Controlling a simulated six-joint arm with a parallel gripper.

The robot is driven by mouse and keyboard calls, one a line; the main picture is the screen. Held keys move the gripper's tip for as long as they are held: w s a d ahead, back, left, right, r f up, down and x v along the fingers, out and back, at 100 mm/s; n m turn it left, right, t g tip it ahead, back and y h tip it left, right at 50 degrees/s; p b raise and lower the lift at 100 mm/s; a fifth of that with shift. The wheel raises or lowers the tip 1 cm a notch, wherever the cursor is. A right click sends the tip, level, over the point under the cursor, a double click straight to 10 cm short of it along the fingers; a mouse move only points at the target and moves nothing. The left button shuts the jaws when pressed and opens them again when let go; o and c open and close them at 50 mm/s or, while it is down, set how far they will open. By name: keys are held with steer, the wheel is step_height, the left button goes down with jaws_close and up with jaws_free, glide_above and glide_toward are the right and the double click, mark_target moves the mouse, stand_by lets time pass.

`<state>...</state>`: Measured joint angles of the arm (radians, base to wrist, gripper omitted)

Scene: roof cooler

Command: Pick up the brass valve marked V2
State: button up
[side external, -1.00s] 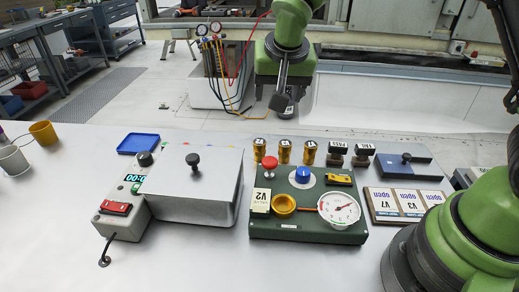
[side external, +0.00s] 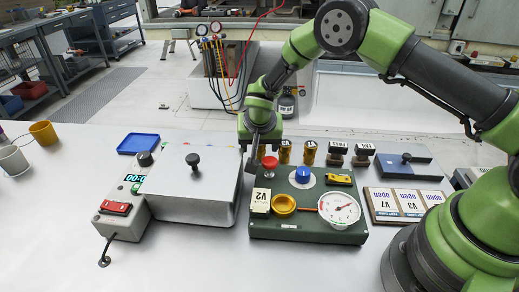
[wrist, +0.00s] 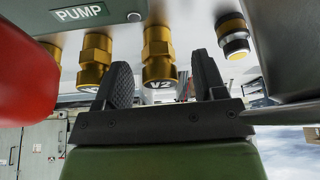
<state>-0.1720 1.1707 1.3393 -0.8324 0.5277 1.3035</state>
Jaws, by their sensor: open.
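In the wrist view, the brass valve marked V2 (wrist: 159,50) stands between the two dark fingers of my open gripper (wrist: 162,64). A gap shows on each side of it, and its marking faces the camera. In the side view my gripper (side external: 252,160) is at the left end of the valve row and hides the leftmost valve. Two other brass valves (side external: 284,152) (side external: 310,153) stand to its right. They also show in the wrist view, left of V2, the nearer one (wrist: 96,57) beside my left finger.
The green panel (side external: 290,230) with a red button (side external: 269,162), V2 card (side external: 261,200) and gauge (side external: 340,208) lies in front of the valves. A grey box (side external: 190,205) is close on the left.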

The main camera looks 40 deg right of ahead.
steer(key=shift+x, duration=1.2)
steer(key=c, duration=1.1)
steer(key=shift+o, duration=0.2)
steer(key=shift+r, duration=0.1)
